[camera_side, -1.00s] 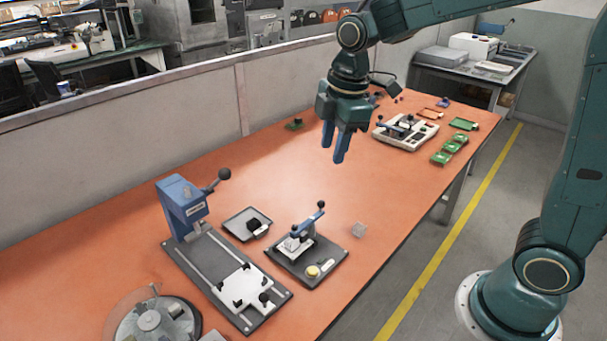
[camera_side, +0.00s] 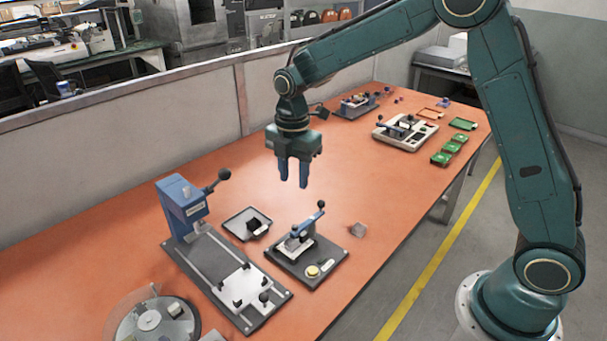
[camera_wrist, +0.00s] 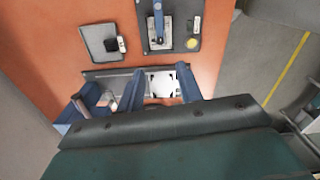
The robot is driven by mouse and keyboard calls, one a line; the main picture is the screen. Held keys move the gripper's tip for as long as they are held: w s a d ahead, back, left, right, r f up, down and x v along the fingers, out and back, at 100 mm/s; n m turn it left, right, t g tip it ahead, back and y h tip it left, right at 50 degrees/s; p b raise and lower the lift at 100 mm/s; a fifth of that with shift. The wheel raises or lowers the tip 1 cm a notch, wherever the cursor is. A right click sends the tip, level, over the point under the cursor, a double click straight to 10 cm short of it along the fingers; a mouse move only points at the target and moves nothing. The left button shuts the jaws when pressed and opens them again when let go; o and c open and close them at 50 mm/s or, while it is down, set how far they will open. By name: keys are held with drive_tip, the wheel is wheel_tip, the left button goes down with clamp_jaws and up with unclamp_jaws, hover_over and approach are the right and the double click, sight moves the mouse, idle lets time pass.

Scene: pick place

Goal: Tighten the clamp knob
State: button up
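The blue arm press (camera_side: 182,208) stands on a long dark base (camera_side: 195,262). A white plate (camera_side: 243,285) with small black knobs (camera_side: 264,297) sits at the base's near end. A toggle clamp with a blue lever (camera_side: 307,225) and black ball end is on a dark plate to its right. I cannot tell which of these is the clamp knob. My gripper (camera_side: 294,183) is open and empty, pointing down above the table behind the toggle clamp. In the wrist view, the white plate (camera_wrist: 163,83) shows between my gripper's (camera_wrist: 160,69) blue fingers.
A grey tray with a black block (camera_side: 246,224) lies between press and toggle clamp. A small clear cube (camera_side: 358,230) is right of the clamp. A round fixture (camera_side: 152,322) is at the near left. Green trays (camera_side: 447,152) lie far right. The table's middle is clear.

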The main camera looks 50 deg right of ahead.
sight(295, 226)
wheel_tip(295, 226, down, 14)
drive_tip(key=shift+r, duration=0.15)
idle(0.7)
